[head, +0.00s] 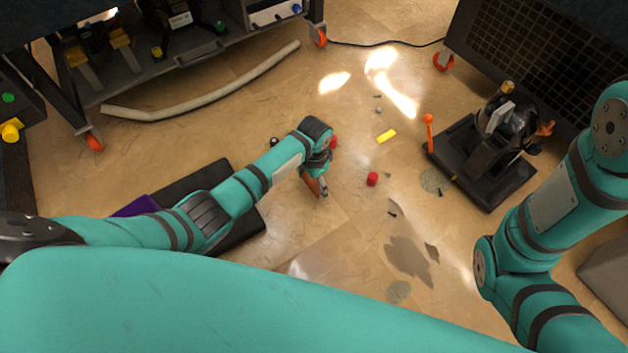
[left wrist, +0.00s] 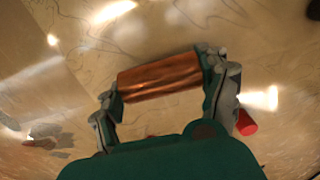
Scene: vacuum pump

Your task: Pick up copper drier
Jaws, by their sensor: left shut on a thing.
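The copper drier (left wrist: 160,79) is a short reddish-brown cylinder. In the left wrist view it lies crosswise between the two fingers of my left gripper (left wrist: 163,85), which are shut on its ends. In the head view my left gripper (head: 316,186) is over the floor near the middle, and the copper drier (head: 310,183) shows in part beside the fingers. The frames do not show clearly whether the drier touches the floor. My right arm comes in at the right edge; its gripper is not in view.
A red cylinder (head: 372,179) and a yellow block (head: 387,136) lie on the floor to the right. A black pump on a base (head: 482,165) stands farther right. A long pale hose (head: 200,97) lies by a wheeled cart at the back. Dark stains mark the floor.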

